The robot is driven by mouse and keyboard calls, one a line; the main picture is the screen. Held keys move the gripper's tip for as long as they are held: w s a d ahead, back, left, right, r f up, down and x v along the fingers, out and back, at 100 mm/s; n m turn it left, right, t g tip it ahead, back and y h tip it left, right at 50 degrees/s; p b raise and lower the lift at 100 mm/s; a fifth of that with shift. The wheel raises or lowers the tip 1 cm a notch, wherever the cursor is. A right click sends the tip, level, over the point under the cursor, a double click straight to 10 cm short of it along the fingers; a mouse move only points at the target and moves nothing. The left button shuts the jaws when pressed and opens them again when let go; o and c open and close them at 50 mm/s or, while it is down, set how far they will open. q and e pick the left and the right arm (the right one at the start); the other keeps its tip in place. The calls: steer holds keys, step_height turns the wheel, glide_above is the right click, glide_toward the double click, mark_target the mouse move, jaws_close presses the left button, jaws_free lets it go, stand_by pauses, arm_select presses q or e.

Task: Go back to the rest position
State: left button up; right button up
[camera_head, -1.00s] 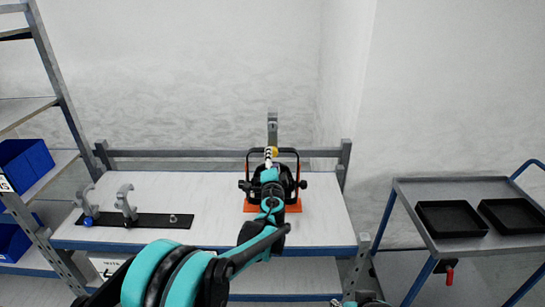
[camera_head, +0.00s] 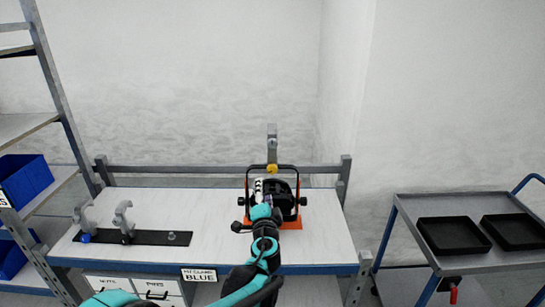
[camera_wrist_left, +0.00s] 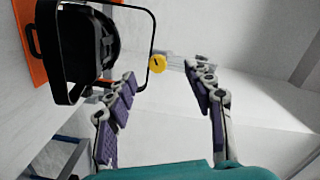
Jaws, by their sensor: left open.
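A black par can (camera_head: 285,193) with a black yoke stands on an orange base (camera_head: 291,225) on the white workbench. A grey post (camera_head: 272,143) with a yellow knob (camera_head: 272,169) rises behind it. My left gripper (camera_head: 259,187) is in front of the lamp in the head view and hides part of it. In the left wrist view its two purple-padded fingers (camera_wrist_left: 165,88) are spread and nothing is between them. The yellow knob (camera_wrist_left: 157,63) shows beyond the fingers, and the yoke is beside the left finger. My right gripper is not in view.
Two grey hook clamps (camera_head: 122,216) stand on a black strip at the bench's left. A shelf with blue bins (camera_head: 25,181) is at far left. A trolley (camera_head: 411,204) with two black trays (camera_head: 453,235) is at right. The bench's right part is clear.

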arm_select(q)
steer(key=s+a+f+n+g+y+b, duration=0.3)
steer(key=s+a+n+g, duration=0.45)
steer(key=s+a, duration=0.95)
steer(key=s+d+f+n+g+h, duration=0.1)
steer(key=s+f+n+h, duration=0.1)
steer(key=s+f, duration=0.3)
steer(key=s+f+n+g+h, duration=0.2)
steer(key=s+f, duration=0.4)
steer(key=s, duration=0.7)
steer(key=shift+s+d+f+n, duration=0.3)
steer(key=shift+d+n, duration=0.1)
steer(key=shift+n, duration=0.35)
